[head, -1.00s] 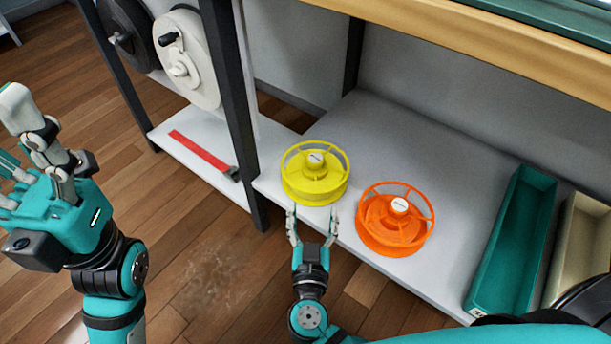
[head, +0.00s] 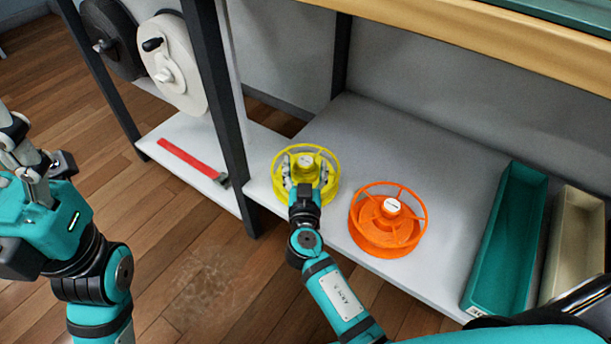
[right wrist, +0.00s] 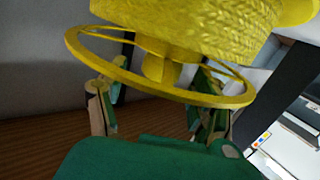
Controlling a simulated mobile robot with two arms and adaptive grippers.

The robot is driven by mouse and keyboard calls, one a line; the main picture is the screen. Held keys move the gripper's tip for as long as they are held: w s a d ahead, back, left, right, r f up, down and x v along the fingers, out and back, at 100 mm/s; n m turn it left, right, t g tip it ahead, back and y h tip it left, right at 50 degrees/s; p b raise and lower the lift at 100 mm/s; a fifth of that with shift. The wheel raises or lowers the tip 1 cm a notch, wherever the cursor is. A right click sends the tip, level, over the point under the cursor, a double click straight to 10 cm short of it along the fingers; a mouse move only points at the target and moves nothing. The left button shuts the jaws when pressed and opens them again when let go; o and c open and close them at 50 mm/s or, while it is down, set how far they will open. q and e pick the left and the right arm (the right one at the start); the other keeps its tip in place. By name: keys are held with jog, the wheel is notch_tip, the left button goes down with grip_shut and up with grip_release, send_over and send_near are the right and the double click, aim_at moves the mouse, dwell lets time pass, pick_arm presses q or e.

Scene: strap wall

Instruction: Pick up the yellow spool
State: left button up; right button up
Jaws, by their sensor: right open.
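The yellow spool (head: 333,184) sits on the grey shelf near its front left edge. It fills the top of the right wrist view (right wrist: 190,32), with its thin rim across the picture. My right gripper (head: 305,168) is open at the spool, one finger on each side of its hub. In the right wrist view the fingers (right wrist: 153,100) stand apart near the rim; whether they touch it I cannot tell. My left gripper (head: 30,160) is at the left edge, away from the shelf and partly cut off; its fingers are unclear.
An orange spool (head: 375,240) stands right of the yellow one. A teal bin (head: 503,240) and a beige bin (head: 577,235) are farther right. A dark post (head: 222,110) rises left of the spool.

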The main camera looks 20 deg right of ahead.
jog(key=x, duration=0.2)
jog(key=shift+w+d, duration=0.1)
jog(key=shift+w, duration=0.15)
grip_shut()
dwell(0.3)
